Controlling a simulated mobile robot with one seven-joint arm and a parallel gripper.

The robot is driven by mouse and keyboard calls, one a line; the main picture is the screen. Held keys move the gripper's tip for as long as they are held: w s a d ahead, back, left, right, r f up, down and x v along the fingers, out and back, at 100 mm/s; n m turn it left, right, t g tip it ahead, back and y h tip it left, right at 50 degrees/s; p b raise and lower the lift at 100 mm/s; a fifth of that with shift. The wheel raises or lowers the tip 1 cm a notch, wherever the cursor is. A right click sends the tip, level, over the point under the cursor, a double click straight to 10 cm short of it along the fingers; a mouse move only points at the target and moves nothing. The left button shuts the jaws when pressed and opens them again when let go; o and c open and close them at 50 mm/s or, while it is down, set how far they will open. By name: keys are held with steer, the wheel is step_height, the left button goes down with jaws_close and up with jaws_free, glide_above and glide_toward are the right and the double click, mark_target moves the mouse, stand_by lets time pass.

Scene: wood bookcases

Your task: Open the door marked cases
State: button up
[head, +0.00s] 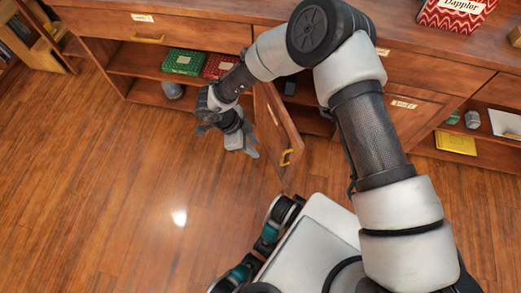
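A wooden cabinet door (273,122) stands swung outward from the bookcase, in the middle of the head view. It has a brass handle (286,158) near its free edge and a small pale label whose writing I cannot read. A second door (421,112) to the right, partly behind my arm, appears shut; its label (404,104) is also too small to read. My gripper (246,151) is just left of the swung-out door and points down and right. Its fingers look spread with nothing between them, and it appears apart from the handle.
Open shelves left of the door hold a green box (184,62), a red box (219,66) and a grey round item (172,90). Shelves at the right hold a yellow item (455,142). A red patterned box (456,14) stands on top. The wooden floor (110,190) at left is clear.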

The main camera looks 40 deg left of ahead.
steer(key=shift+v, duration=1.85)
